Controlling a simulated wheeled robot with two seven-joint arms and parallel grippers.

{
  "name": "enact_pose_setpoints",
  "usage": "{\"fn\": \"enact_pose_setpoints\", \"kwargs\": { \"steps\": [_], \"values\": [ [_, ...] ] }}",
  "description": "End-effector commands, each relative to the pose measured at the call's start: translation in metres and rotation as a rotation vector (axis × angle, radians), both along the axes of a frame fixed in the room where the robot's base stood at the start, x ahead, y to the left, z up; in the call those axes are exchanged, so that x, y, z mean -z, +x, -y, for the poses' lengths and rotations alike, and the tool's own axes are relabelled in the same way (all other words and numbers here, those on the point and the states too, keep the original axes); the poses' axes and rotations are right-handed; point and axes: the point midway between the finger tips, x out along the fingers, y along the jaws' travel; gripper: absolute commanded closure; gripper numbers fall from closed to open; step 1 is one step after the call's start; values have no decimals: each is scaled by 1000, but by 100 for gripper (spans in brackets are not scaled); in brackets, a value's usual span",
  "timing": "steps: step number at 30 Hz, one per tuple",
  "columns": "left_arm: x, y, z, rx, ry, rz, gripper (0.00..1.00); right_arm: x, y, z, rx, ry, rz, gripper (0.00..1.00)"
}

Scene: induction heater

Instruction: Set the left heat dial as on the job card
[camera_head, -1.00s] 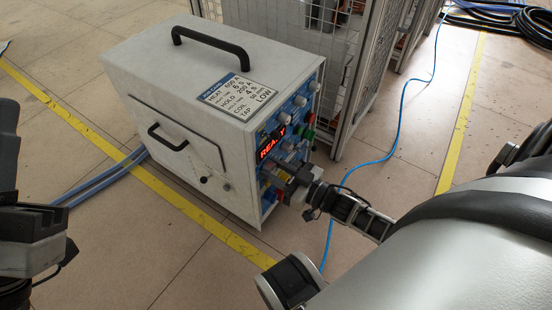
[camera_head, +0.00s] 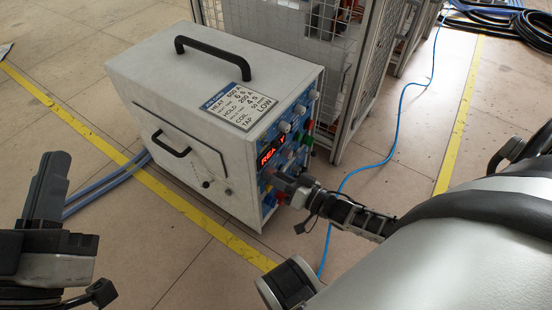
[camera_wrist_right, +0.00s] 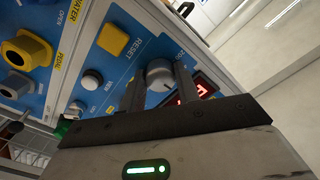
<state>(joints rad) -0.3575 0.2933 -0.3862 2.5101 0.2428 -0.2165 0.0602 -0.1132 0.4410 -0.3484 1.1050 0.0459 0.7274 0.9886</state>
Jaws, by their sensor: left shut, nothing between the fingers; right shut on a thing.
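The white induction heater (camera_head: 180,110) stands on the floor with its blue control panel facing right. The job card (camera_head: 238,106) on its top lists HEAT, HOLD, COIL 50 mm and TAP LOW; the smaller figures are hard to read. My right gripper (camera_head: 280,180) is at the lower panel. In the right wrist view its fingers (camera_wrist_right: 160,88) are shut on a round grey dial (camera_wrist_right: 159,72) with a pointer mark, beside a red display (camera_wrist_right: 198,90). Its label is hidden. My left gripper (camera_head: 50,165) is shut and empty, away from the heater at the left.
Upper knobs (camera_head: 300,110) and a lit red display (camera_head: 271,153) show on the panel. A yellow RESET button (camera_wrist_right: 112,39) is near the held dial. A mesh cage (camera_head: 350,60) stands behind the heater. A blue cable (camera_head: 395,130) crosses the floor.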

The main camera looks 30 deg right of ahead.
Motion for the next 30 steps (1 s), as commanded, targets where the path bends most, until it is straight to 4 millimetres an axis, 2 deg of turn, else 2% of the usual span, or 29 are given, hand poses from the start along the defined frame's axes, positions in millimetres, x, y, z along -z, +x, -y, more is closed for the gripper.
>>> {"fn": "enact_pose_setpoints", "kwargs": {
  "steps": [18, 19, 21, 30],
  "values": [
    [2, 0, 0, 1, -3, -16, 100, 2, -2, 0, 0, 40, -21, 91],
    [2, 0, 0, 1, -3, -16, 100, 2, -2, 0, 0, 40, -21, 60],
    [2, 0, 0, 1, -3, -16, 100, 1, -2, 0, -1, 40, -20, 46],
    [2, 0, 0, 0, -4, -16, 100, 0, -1, 0, 0, 40, -18, 46]
  ]
}}
